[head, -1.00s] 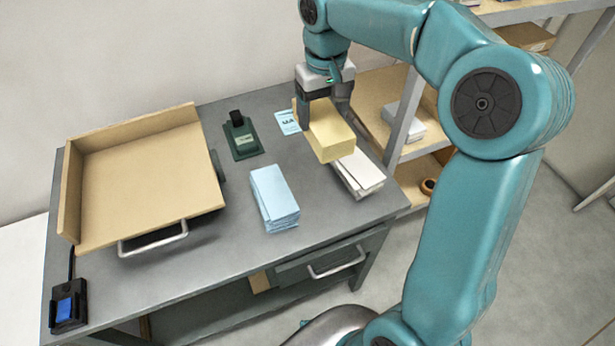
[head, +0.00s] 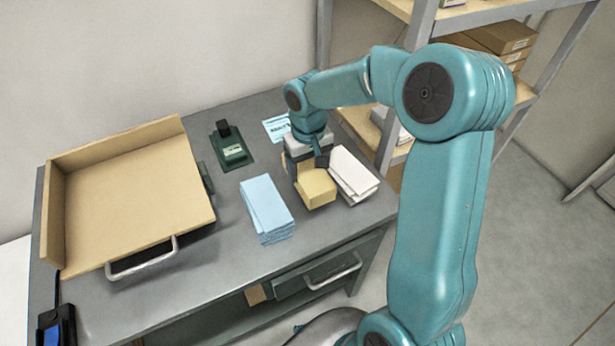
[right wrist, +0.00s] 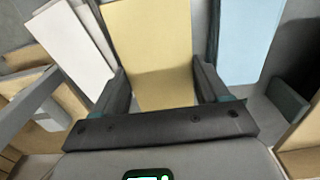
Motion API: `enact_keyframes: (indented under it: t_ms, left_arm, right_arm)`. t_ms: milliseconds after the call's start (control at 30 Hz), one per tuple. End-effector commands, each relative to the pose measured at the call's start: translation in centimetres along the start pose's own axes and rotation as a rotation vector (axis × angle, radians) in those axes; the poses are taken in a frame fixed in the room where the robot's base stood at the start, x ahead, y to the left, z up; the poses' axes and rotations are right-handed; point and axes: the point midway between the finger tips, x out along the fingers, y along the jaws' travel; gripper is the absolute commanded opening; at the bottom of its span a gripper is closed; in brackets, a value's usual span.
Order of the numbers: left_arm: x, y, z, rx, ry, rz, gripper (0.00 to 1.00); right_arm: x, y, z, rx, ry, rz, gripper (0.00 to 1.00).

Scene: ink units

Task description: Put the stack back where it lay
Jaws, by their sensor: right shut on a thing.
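My right gripper (head: 306,172) is shut on a yellow stack (head: 317,189) of paper. The stack is low over the grey table, between the blue stack and the white stack; I cannot tell whether it touches the tabletop. In the right wrist view the yellow stack (right wrist: 150,45) lies between the two dark fingers. The light blue stack (head: 267,207) lies to its left, apart from it. The white stack (head: 352,176) lies close on its right. My left gripper is not in view.
A wooden tray (head: 130,195) with a metal handle stands on the left of the table (head: 215,265). A dark green device (head: 231,149) and a pale blue printed card (head: 275,129) lie toward the back. A shelf (head: 372,130) stands behind on the right.

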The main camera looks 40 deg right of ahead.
Motion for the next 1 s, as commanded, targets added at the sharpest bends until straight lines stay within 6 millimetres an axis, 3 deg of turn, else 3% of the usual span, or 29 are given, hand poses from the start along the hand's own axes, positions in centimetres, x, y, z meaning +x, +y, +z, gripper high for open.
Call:
enact_keyframes:
  t_ms: [300,733,767,800,833,1000]
  left_arm:
    - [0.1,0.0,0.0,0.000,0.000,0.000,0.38]
    - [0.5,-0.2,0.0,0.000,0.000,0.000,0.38]
    - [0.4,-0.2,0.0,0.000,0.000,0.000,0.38]
    - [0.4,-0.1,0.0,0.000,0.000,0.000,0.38]
    - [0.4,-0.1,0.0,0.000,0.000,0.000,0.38]
    - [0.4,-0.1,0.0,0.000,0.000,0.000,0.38]
  right_arm:
    - [4.2,0.0,-0.2,0.000,0.001,0.000,0.27]
    - [5.0,0.0,-0.3,0.000,0.003,0.000,0.27]
    - [4.9,-0.1,-0.2,0.000,0.002,0.000,0.81]
    - [4.9,-0.1,-0.2,0.000,0.001,0.000,0.94]
    - [4.9,-0.1,-0.2,0.000,0.001,0.000,1.00]
    - [4.8,-0.1,-0.2,0.000,0.001,0.000,1.00]
